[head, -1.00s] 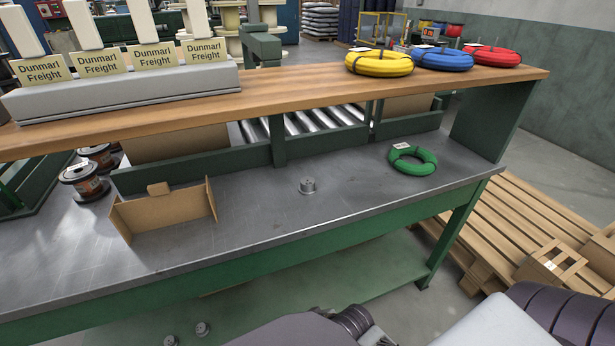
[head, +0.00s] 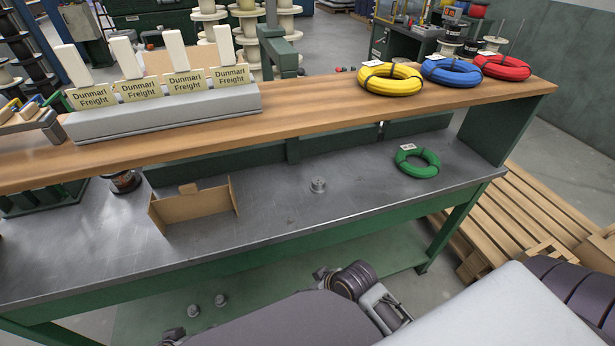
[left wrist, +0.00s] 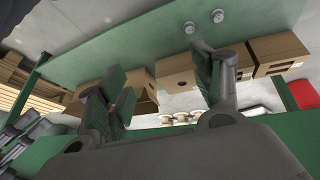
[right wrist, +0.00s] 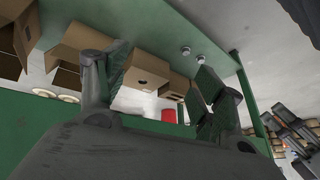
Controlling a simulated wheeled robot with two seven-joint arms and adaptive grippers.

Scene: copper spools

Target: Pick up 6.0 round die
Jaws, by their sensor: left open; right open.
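A small round grey metal die (head: 318,185) stands on the metal bench top, right of the open cardboard box. Two similar round pieces, one (head: 193,311) and another (head: 221,300), stand on the green lower shelf. Any size marking is too small to read, so I cannot tell which is 6.0. The two shelf pieces also show in the left wrist view, one of them here (left wrist: 219,15), and in the right wrist view (right wrist: 185,51). My left gripper (left wrist: 160,95) is open and empty. My right gripper (right wrist: 158,88) is open and empty. Both are apart from the dies.
The open cardboard box (head: 205,210) sits on the bench. A green coil (head: 417,163) lies at right. The wooden upper shelf (head: 310,104) overhangs the bench back and holds yellow, blue and red coils and a labelled grey rack (head: 165,112). A pallet (head: 530,210) lies on the floor at right.

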